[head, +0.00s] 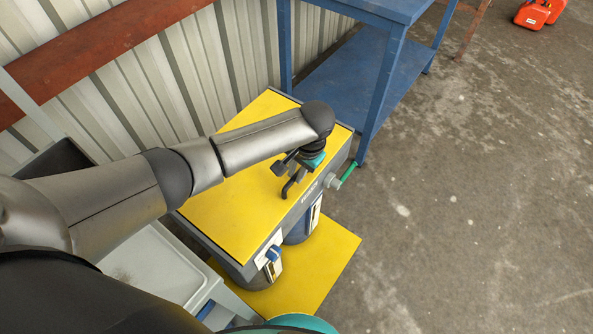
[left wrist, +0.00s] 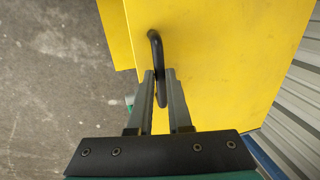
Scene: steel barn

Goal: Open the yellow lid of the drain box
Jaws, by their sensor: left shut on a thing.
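The drain box (head: 305,212) is grey with a broad yellow lid (head: 215,205), which looks shut on top. A dark bent handle (head: 286,190) stands on the lid near its right front edge. My left gripper (head: 290,181) is above that edge with its fingers shut on the handle. In the left wrist view the handle (left wrist: 154,42) rises from the yellow lid (left wrist: 225,60) and passes between the fingertips of my left gripper (left wrist: 161,78). My right gripper is not in view.
A blue steel table (head: 385,75) stands behind the box, close to it. A corrugated wall (head: 180,80) runs along the left. A pale sink or tray (head: 150,270) is at lower left. A yellow mat (head: 325,270) lies before the box.

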